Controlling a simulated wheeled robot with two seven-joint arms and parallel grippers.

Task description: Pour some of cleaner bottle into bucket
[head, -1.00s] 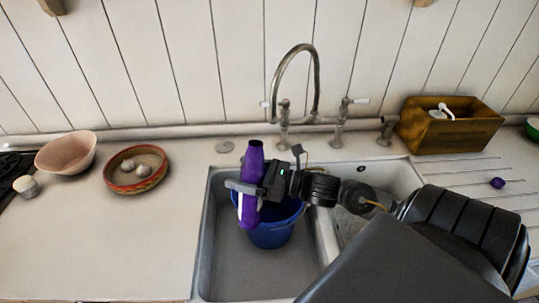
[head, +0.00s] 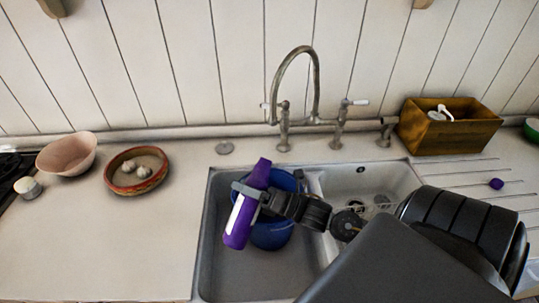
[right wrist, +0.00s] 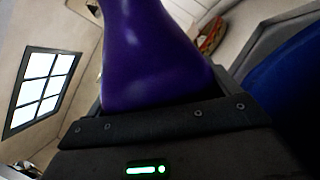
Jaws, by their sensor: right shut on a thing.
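The purple cleaner bottle (head: 239,222) with a white label is in my right gripper (head: 252,190), above the left sink basin. The gripper is shut around the bottle's upper part. The bottle is tilted, its narrow top leaning right toward the bucket and its base down to the left. In the right wrist view the bottle (right wrist: 150,60) fills the middle between the jaws. The blue bucket (head: 272,237) stands in the left basin, partly hidden behind the bottle and gripper; it also shows at the right wrist view's right edge (right wrist: 285,90). I cannot see liquid flowing. My left gripper is not in view.
A tall curved faucet (head: 317,85) stands behind the sink (head: 215,265). A purple cap-like piece (head: 496,184) lies on the drainboard near a wooden box (head: 450,128). A red-rimmed bowl (head: 118,186) and a pink bowl (head: 66,153) sit on the left counter.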

